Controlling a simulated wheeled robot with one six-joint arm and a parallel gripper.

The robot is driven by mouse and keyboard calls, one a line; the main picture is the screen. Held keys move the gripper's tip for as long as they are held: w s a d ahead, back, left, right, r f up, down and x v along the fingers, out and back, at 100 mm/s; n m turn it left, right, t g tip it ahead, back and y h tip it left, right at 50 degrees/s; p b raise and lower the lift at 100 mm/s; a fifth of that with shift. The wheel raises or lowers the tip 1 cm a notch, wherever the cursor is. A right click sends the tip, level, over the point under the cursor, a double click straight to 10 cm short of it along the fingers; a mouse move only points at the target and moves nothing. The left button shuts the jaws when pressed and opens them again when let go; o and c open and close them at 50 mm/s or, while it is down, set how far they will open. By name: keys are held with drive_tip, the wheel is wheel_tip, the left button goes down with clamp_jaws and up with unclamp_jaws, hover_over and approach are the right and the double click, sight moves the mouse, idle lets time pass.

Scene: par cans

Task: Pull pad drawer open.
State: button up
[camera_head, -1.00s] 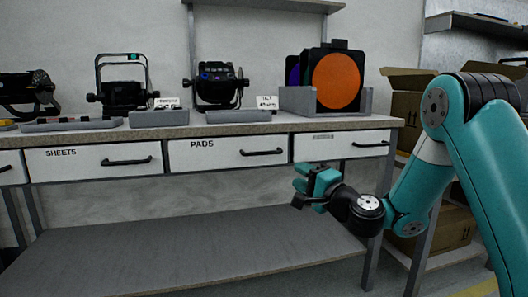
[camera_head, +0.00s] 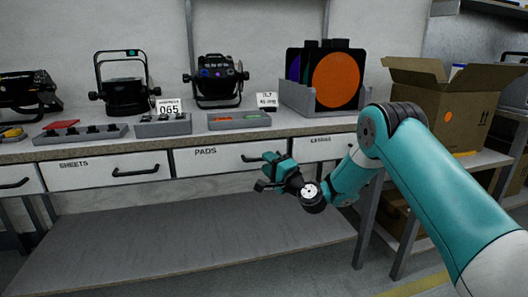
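The pads drawer (camera_head: 208,163) is a white front marked PADS, under the grey worktop. It looks shut, level with its neighbours. Its dark bar handle (camera_head: 250,158) is at the right part of the front, and its right end is close to my gripper in the picture. My gripper (camera_head: 262,173) is teal and black, with its fingers apart and nothing seen between them. It is in front of the right end of the drawer, partly covering it. I see no contact with the handle, and the depth gap is hard to tell.
The sheets drawer (camera_head: 90,176) is to the left and another labelled drawer (camera_head: 310,150) to the right; both look shut. Trays, lamps and a rack of colour filters (camera_head: 337,80) stand on the worktop (camera_head: 200,136). An open carton (camera_head: 440,115) is at right. A lower shelf (camera_head: 180,245) is bare.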

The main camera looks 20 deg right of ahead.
drive_tip(key=shift+x, duration=1.3)
drive_tip(key=shift+c, duration=0.3)
clamp_jaws()
